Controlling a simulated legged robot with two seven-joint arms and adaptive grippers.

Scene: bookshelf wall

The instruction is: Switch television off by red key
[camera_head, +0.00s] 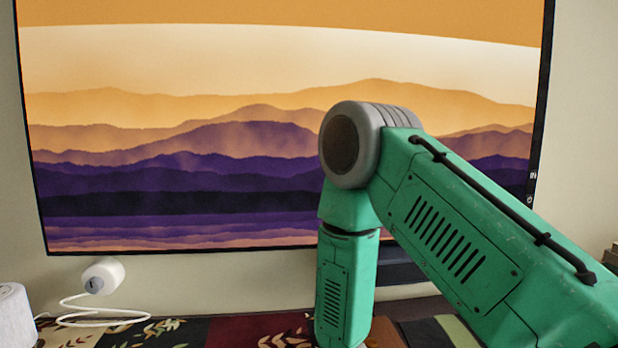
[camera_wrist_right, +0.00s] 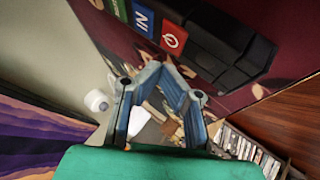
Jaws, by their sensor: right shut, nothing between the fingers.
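The television (camera_head: 180,150) hangs on the wall and is on, showing an orange and purple mountain landscape. It also shows at the lower left of the right wrist view (camera_wrist_right: 40,145). A black remote (camera_wrist_right: 225,45) lies on dark red patterned cloth at the top of that view. Its red key (camera_wrist_right: 173,38) bears a white power sign and sits beside a blue key (camera_wrist_right: 143,17). My right gripper (camera_wrist_right: 170,70) is shut and empty, its tips apart from the red key in the picture; height above it is unclear. My left gripper is out of view.
A white round device (camera_head: 103,275) with a looping white cable stands at the left below the television. A white cylinder (camera_head: 12,316) is at the left edge. A row of cases or books (camera_wrist_right: 245,148) shows at lower right in the right wrist view.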

